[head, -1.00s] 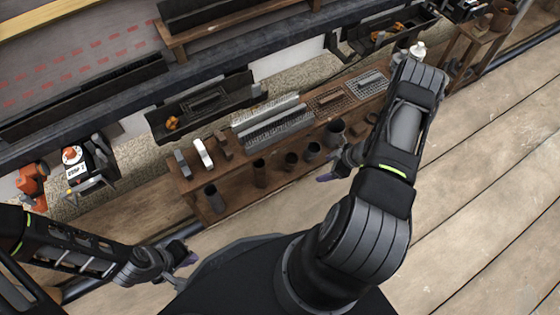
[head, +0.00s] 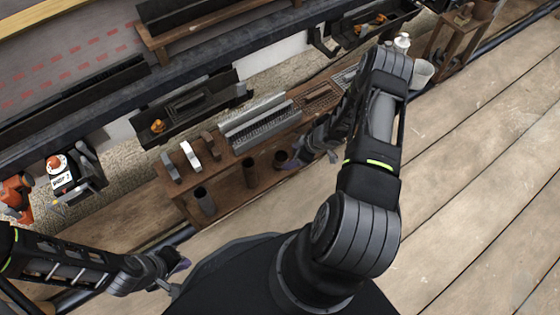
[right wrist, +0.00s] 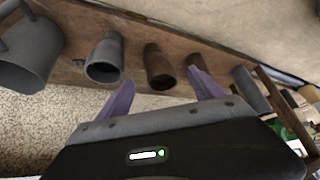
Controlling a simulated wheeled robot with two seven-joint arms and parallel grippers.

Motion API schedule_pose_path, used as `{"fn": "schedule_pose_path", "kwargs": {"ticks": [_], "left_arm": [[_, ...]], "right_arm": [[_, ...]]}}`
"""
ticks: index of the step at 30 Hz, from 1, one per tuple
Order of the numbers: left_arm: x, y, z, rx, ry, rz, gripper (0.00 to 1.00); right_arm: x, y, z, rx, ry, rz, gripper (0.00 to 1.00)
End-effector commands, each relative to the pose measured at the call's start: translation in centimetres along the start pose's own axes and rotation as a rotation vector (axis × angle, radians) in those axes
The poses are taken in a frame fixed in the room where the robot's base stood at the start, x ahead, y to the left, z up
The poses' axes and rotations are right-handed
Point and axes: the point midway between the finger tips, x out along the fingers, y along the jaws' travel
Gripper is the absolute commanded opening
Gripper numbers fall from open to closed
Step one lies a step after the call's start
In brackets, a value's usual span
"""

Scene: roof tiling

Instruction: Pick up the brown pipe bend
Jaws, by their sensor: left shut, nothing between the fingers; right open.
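The brown pipe bend (right wrist: 158,66) hangs at the bench's front edge, its dark open mouth toward the right wrist camera. It also shows in the head view (head: 281,157), partly covered by my right gripper (head: 292,165). In the right wrist view my right gripper (right wrist: 162,80) is open, its purple fingers on either side of the bend in the picture. No contact is clear. A grey pipe bend (right wrist: 104,60) is left of it, and a straight brown pipe (right wrist: 199,70) is right of it. My left gripper (head: 180,266) is shut and empty, low at the left, away from the bench.
A wooden bench (head: 232,185) holds the pipes, brackets (head: 191,155) and grey ridged pieces (head: 262,125). A dark grey pipe (head: 203,200) stands at its left end. A grey can-like vessel (right wrist: 28,55) is left of the bends. The plank floor (head: 480,200) is clear at right.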

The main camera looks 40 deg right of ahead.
Motion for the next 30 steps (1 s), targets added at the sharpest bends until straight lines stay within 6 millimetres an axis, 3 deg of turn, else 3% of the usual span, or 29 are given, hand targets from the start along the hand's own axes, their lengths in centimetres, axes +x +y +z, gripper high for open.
{"fn": "schedule_pose_path", "kwargs": {"ticks": [7,11,14,21,30], "left_arm": [[0.0,0.0,0.0,0.000,0.000,0.000,0.00],[0.3,-0.1,-0.1,0.000,0.002,0.000,0.00],[0.6,-0.3,-0.1,-0.001,0.003,-0.001,0.00],[1.7,-0.6,-0.3,-0.002,0.010,-0.002,0.00],[1.6,-0.6,-0.3,-0.002,0.010,-0.001,0.00]], "right_arm": [[0.1,0.0,-0.1,-0.001,0.001,0.000,0.76],[0.8,0.0,-1.2,-0.003,0.003,-0.002,0.76],[1.6,0.0,-2.5,-0.004,0.002,-0.001,0.76],[4.5,0.0,-2.5,-0.001,-0.001,-0.001,0.76],[4.5,0.0,-2.6,-0.001,0.000,0.000,0.76]]}}
